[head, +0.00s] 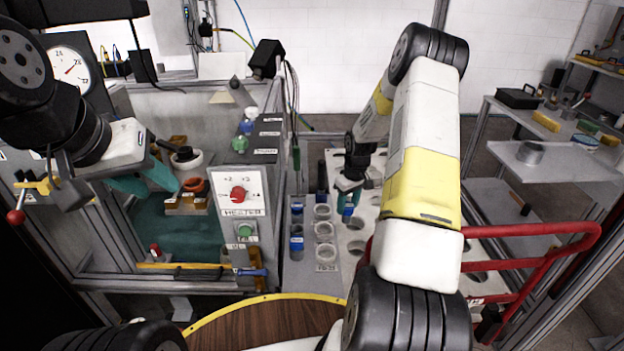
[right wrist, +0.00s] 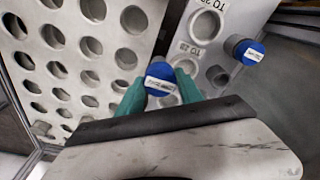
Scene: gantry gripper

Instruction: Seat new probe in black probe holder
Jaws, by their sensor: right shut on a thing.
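My right gripper (head: 349,192) is shut on a blue-capped probe (head: 348,208), beside the perforated plate. In the right wrist view the two teal fingers (right wrist: 158,95) hold the probe's round blue cap (right wrist: 160,75), which has a white label; its body below is hidden. A second blue-capped item (head: 297,243) with a dark body stands in the narrow grey rack and also shows in the right wrist view (right wrist: 247,52). My left gripper (head: 148,185) is open and empty inside the frame at left, near an orange-red ringed part. I cannot tell which part is the black probe holder.
The grey rack has several round sockets (head: 324,232). The pale perforated plate (head: 372,222) lies beside it. The heater box (head: 239,194) with a red knob stands between my arms. A red rail (head: 530,245) runs at right. A round wooden surface (head: 265,325) is in front.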

